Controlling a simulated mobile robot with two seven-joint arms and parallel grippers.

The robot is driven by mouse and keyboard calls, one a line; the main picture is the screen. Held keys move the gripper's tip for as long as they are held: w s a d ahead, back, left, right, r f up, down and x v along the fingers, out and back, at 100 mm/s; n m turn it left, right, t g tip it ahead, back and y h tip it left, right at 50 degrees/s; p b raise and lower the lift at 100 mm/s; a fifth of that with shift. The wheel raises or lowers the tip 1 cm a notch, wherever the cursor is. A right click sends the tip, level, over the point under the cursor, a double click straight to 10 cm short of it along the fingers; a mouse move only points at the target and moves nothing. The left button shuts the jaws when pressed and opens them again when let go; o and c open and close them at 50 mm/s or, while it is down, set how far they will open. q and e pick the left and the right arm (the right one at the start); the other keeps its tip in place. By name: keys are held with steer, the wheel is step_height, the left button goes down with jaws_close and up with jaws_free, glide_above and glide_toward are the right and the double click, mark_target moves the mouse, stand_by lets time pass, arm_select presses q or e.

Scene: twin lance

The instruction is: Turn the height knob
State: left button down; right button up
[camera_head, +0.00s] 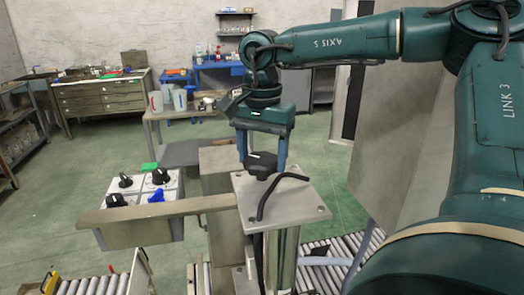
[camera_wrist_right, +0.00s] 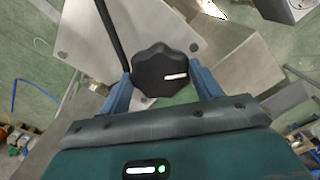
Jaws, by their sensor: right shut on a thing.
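The height knob (camera_head: 261,164) is a black, lobed knob on top of a grey metal plate (camera_head: 306,195) that caps a post. It also shows in the right wrist view (camera_wrist_right: 160,70), with a white mark pointing to the right there. My right gripper (camera_head: 262,160) reaches down from above with its blue fingers on either side of the knob, shut on it. In the right wrist view the two fingertips (camera_wrist_right: 160,84) touch the knob's sides. My left gripper is not in view.
A grey control box (camera_head: 140,234) with several black knobs and a blue one (camera_head: 156,195) stands to the left, behind a flat metal bar (camera_head: 160,210). A bent black rod (camera_head: 266,197) lies beside the height knob. Roller conveyors (camera_head: 332,258) run below.

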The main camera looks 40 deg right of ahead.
mark_target(262, 158)
steer(key=n, duration=0.4)
steer(key=shift+r+n+p, duration=0.1)
steer(key=shift+n+p, duration=0.2)
steer(key=shift+n, duration=0.1)
stand_by(0.4)
steer(key=o, duration=1)
step_height(262, 158, up, 13)
steer(key=shift+b, duration=0.35)
